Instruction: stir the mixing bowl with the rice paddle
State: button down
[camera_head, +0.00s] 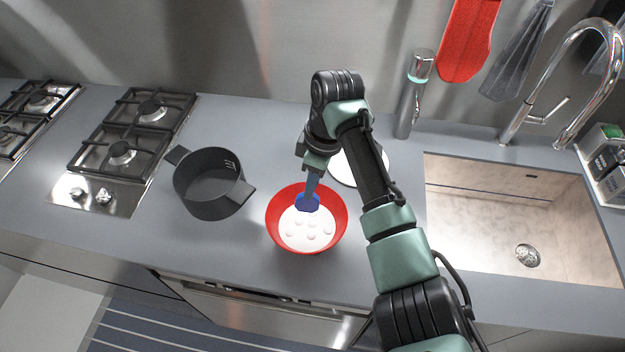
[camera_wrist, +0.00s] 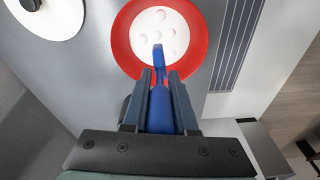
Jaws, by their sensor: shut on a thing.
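The red mixing bowl (camera_head: 280,236) stands on the counter and holds a white mixture with several round lumps. It also shows in the wrist view (camera_wrist: 128,45). The blue rice paddle (camera_head: 308,203) reaches down over the far side of the bowl, and its lower end appears to be at the white mixture; exact contact is hard to tell. In the wrist view the paddle (camera_wrist: 159,108) runs between the two fingers and points into the bowl. My gripper (camera_head: 313,172) is shut on the paddle's handle above the bowl.
A dark grey pot (camera_head: 208,190) stands left of the bowl, near the gas hob (camera_head: 120,150). A white round plate or lid (camera_head: 345,170) lies behind my arm. The sink (camera_head: 520,215) with its tap (camera_head: 510,125) is at right. A pepper mill-like item (camera_head: 410,100) stands at the back.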

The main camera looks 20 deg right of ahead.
aim_at(312, 211)
jog(key=shift+f+b, duration=2.95)
jog(key=shift+f, duration=1.95)
